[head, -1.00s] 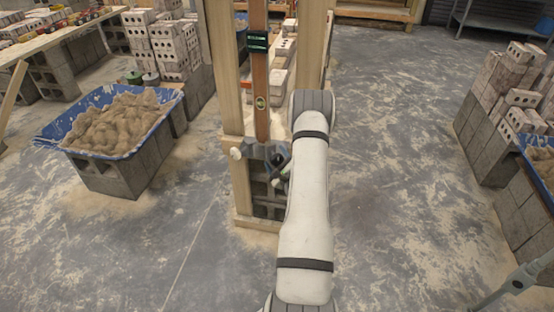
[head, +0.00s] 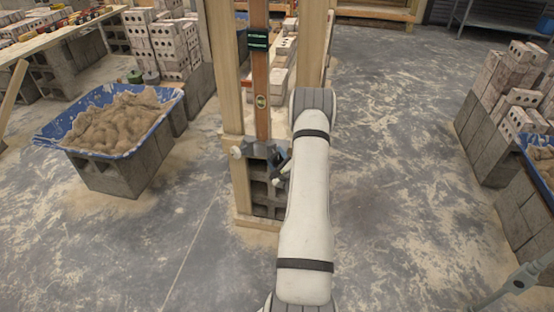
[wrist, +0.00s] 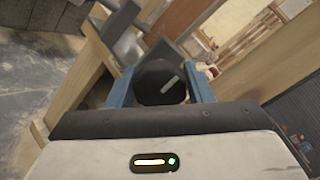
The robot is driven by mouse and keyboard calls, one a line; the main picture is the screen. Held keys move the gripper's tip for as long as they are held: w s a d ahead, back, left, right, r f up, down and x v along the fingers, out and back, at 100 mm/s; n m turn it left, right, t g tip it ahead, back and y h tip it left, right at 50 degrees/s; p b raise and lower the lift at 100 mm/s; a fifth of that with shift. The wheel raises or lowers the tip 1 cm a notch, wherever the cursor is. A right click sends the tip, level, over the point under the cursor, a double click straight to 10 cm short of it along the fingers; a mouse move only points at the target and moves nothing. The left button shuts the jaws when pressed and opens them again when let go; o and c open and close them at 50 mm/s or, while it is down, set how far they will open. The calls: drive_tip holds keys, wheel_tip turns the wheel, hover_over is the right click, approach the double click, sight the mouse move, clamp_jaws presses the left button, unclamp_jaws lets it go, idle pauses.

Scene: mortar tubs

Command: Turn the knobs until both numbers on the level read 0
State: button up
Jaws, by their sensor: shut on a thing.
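The level (head: 261,75) is a long brown bar standing upright between wooden posts. It has a dark display (head: 257,40) with green marks too small to read, and a yellowish vial (head: 262,101) lower down. A grey bracket (head: 262,149) holds its foot. A pale knob (head: 237,152) sticks out on the bracket's left. My gripper (wrist: 163,88) is at the bracket's right side. The head view barely shows this knob behind my arm.
Wooden posts (head: 224,70) flank the level closely, with grey hollow blocks (head: 264,190) beneath the bracket. A blue tub of sand (head: 122,120) stands on blocks at left. Bricks (head: 520,98) are stacked at right. The floor between is clear.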

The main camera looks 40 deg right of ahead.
drive_tip(key=n+b, duration=0.1)
drive_tip(key=b, duration=0.1)
drive_tip(key=n+b, duration=0.2)
drive_tip(key=shift+f+n, duration=0.3)
drive_tip(key=shift+f, duration=0.05)
drive_tip(key=n+b, duration=0.4)
drive_tip(key=b, duration=0.1)
drive_tip(key=shift+n, duration=0.3)
drive_tip(key=n+b, duration=0.4)
drive_tip(key=b, duration=0.1)
drive_tip(key=shift+f+n, duration=0.15)
drive_tip(key=shift+n, duration=0.15)
drive_tip(key=n+b, duration=0.4)
drive_tip(key=b, duration=0.1)
drive_tip(key=n+b, duration=0.4)
drive_tip(key=shift+f, duration=0.1)
drive_tip(key=n+b, duration=0.4)
drive_tip(key=b, duration=0.1)
drive_tip(key=shift+d+n, duration=0.1)
drive_tip(key=shift+n, duration=0.2)
drive_tip(key=n+b, duration=0.4)
drive_tip(key=b, duration=0.1)
drive_tip(key=shift+d+r+n+b, duration=0.1)
drive_tip(key=shift+r+n+b, duration=0.1)
drive_tip(key=shift+n+b, duration=1.3)
drive_tip(key=shift+n, duration=0.3)
